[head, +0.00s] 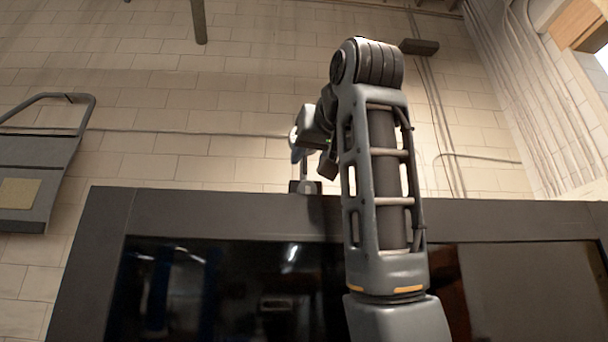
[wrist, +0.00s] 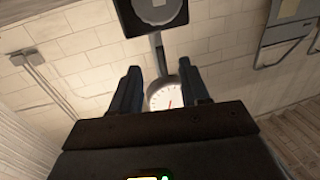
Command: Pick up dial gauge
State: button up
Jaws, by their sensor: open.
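The dial gauge (wrist: 163,96) shows a round white face with a red needle in the wrist view. Its lower part is hidden behind my gripper's body. A grey stem joins it to a dark square base with a round grey disc (wrist: 155,10). My gripper (wrist: 159,66) is open, with one finger on each side of the gauge and its stem. I cannot tell whether either finger touches it. In the head view the gauge (head: 296,139) is small and partly covered by my arm, above a small dark base on the top edge of a dark frame.
The large dark frame (head: 230,212) with glossy dark panels stands in front of a pale block wall (head: 200,90). A grey metal bracket with a yellowish patch (head: 20,192) is at the left. A dark bar (head: 199,20) hangs at the top. Free room lies above the frame.

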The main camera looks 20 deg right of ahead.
aim_at(307, 175)
jog(key=w, duration=0.2)
jog(key=w+p, duration=0.1)
jog(key=shift+w+d+f, duration=0.1)
jog(key=shift+d, duration=0.15)
grip_shut()
dwell(1.2)
